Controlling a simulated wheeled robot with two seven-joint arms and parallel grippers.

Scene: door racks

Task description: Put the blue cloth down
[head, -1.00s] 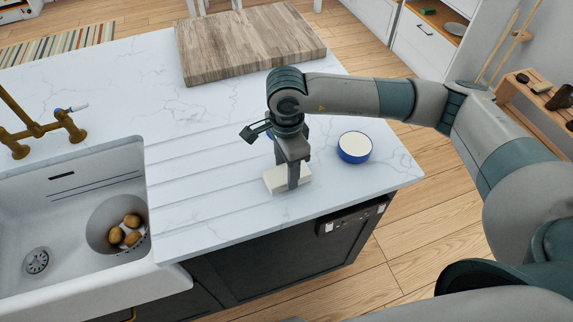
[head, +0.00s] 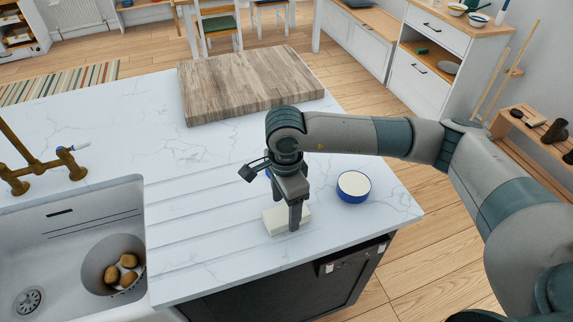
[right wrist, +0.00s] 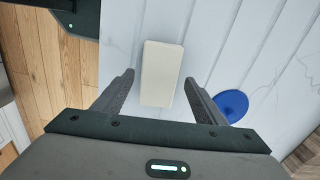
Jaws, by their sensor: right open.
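No blue cloth can be made out for certain. My right gripper (head: 293,215) is open over the counter, its fingers apart and empty in the right wrist view (right wrist: 160,95). A cream rectangular block (head: 275,222) lies on the counter at the fingertips; in the right wrist view the block (right wrist: 161,72) shows between and beyond the fingers, apart from both. A flat, rounded blue thing (right wrist: 232,104) lies beside one finger; I cannot tell whether it is cloth. In the head view only a blue sliver shows behind the gripper. My left gripper is out of view.
A round blue dish with a white top (head: 353,187) stands right of the gripper. A wooden board (head: 250,82) lies at the back of the counter. The sink (head: 60,240) at left holds a bowl (head: 97,268) of potato-like items. The grooved counter between is clear.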

